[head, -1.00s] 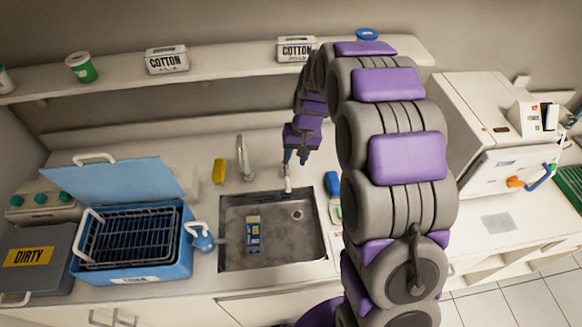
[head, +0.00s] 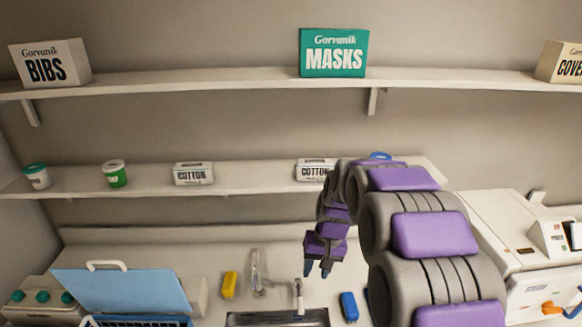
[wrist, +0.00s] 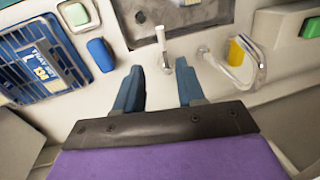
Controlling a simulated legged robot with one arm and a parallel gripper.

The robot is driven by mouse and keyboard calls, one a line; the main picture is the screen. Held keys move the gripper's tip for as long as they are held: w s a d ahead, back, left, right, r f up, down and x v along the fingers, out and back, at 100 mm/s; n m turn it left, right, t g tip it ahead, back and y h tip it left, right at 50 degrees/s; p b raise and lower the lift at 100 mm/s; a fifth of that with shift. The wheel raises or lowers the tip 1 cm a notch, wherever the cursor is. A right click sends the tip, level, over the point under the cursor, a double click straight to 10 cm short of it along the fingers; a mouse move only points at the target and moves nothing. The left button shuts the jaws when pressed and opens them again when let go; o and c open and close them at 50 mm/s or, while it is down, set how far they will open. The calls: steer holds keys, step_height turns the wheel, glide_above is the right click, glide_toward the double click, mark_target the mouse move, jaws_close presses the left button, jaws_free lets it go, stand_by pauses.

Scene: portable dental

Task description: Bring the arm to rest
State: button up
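My arm is grey with purple pads and reaches over the counter toward the sink in the head view. My gripper (head: 317,269) points down above the counter behind the sink (head: 278,318). In the wrist view my gripper (wrist: 158,88) has its two blue fingers apart, with nothing between them. The fingertips are near the small upright tap (wrist: 167,62) at the sink's edge, which lies between and beyond them in the picture. I cannot tell the exact height above the counter.
A curved faucet (head: 258,272) and a yellow sponge (head: 230,284) stand behind the sink. A blue object (head: 349,306) lies to its right. A blue lid (head: 125,292) stands open at left. Shelves above hold cotton boxes (head: 193,173) and a masks box (head: 334,53). A white machine (head: 500,235) is at right.

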steer(key=s+d+r+h+b, duration=0.1)
steer(key=s+d+r, duration=0.1)
steer(key=s, duration=1.5)
steer(key=s+d+r+g+h+b, duration=0.1)
steer(key=s+d, duration=0.1)
steer(key=s, duration=1.6)
steer(key=shift+s+r+g+b, duration=0.3)
steer(key=shift+r+b, duration=0.1)
